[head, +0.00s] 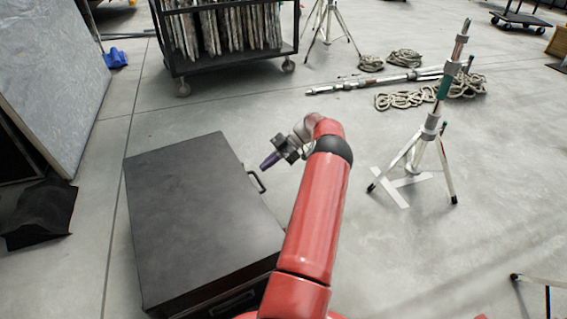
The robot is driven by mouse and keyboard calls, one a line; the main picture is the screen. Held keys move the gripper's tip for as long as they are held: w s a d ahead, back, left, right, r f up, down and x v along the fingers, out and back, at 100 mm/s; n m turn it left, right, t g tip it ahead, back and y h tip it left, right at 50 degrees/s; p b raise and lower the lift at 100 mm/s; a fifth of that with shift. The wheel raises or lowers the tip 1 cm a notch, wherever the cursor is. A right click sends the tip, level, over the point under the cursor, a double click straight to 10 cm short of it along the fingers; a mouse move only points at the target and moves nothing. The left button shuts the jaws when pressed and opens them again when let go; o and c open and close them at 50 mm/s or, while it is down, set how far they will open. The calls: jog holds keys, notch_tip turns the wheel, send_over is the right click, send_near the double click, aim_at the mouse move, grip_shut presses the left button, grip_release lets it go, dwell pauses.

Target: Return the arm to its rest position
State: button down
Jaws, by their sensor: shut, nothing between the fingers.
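My red arm reaches up from the bottom middle of the head view and bends at its far end. My gripper (271,160) is at the end of it, a dark body with a small purple tip pointing left and down. It is shut and empty. It appears over the floor just right of the black case's far right edge, near the case's side handle. I cannot tell its exact height. The fingers are small in this view.
A large black case (195,185) lies left of my arm. A wheeled cart (232,60) stands behind. A white tripod stand (428,140) is at the right, with coiled ropes (400,100) and a pole (365,82) behind it. Grey floor is clear between arm and tripod.

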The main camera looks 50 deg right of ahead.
jog(key=shift+s+d+f, duration=0.3)
jog(key=shift+s+d, duration=0.05)
jog(key=shift+d, duration=0.4)
jog(key=shift+s+d+f, duration=0.25)
jog(key=shift+s+d, duration=0.15)
jog(key=shift+d, duration=0.35)
jog(key=shift+s+d+f, duration=0.3)
jog(key=shift+s+d, duration=0.05)
jog(key=shift+d, duration=0.4)
